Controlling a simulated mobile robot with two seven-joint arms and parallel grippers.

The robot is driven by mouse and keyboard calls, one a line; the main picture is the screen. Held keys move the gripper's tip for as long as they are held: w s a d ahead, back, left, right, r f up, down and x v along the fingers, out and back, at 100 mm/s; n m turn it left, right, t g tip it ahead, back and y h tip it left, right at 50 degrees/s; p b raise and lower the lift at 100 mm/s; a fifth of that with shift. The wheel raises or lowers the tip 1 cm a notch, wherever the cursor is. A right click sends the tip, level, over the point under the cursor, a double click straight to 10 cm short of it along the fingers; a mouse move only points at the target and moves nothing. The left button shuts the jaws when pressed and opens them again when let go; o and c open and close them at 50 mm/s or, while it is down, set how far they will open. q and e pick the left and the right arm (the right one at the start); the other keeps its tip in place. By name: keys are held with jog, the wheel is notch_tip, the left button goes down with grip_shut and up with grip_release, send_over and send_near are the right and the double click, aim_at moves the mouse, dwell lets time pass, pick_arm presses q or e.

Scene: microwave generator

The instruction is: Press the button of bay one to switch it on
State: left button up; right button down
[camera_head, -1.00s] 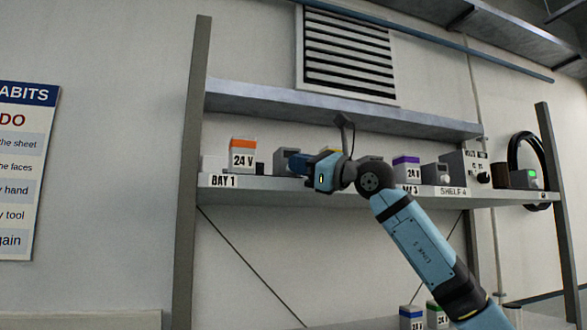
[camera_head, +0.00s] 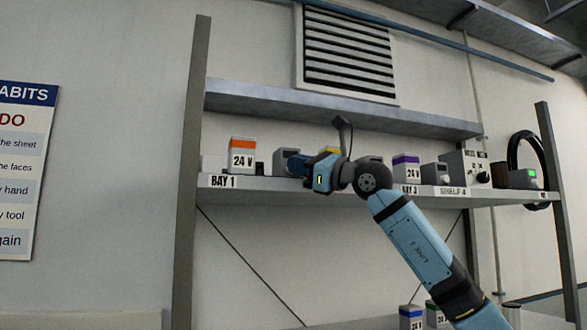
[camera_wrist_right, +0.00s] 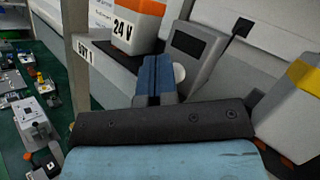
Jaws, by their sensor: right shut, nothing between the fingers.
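The bay one label (camera_head: 222,182) is on the shelf edge at the left; it also shows in the right wrist view (camera_wrist_right: 84,53). Above it stands a white 24 V box (camera_head: 242,156) with an orange top. To its right is a grey unit with a dark screen (camera_head: 287,156), seen larger in the right wrist view (camera_wrist_right: 196,52). My right gripper (camera_head: 295,164) is shut and empty, its blue fingers in front of this unit. In the wrist view, a pale round part (camera_wrist_right: 179,73), possibly a button, is partly hidden behind the fingers; contact cannot be told. My left gripper is out of view.
The shelf (camera_head: 500,193) carries a yellow-topped box (camera_wrist_right: 300,92), a purple-topped box (camera_head: 406,168) and other grey units to the right. An upper shelf (camera_head: 330,108) runs above. A post (camera_head: 190,200) stands left.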

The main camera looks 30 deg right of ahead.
dwell(0.4)
jog(key=shift+s+a+b, duration=0.25)
jog(key=shift+s+b, duration=0.3)
jog(key=shift+s, duration=0.25)
jog(key=s+a+b, duration=0.1)
jog(key=s+b, duration=0.1)
jog(key=s, duration=0.4)
jog(key=shift+a+b, duration=0.2)
jog(key=shift+b, duration=0.2)
jog(key=shift+w, duration=0.1)
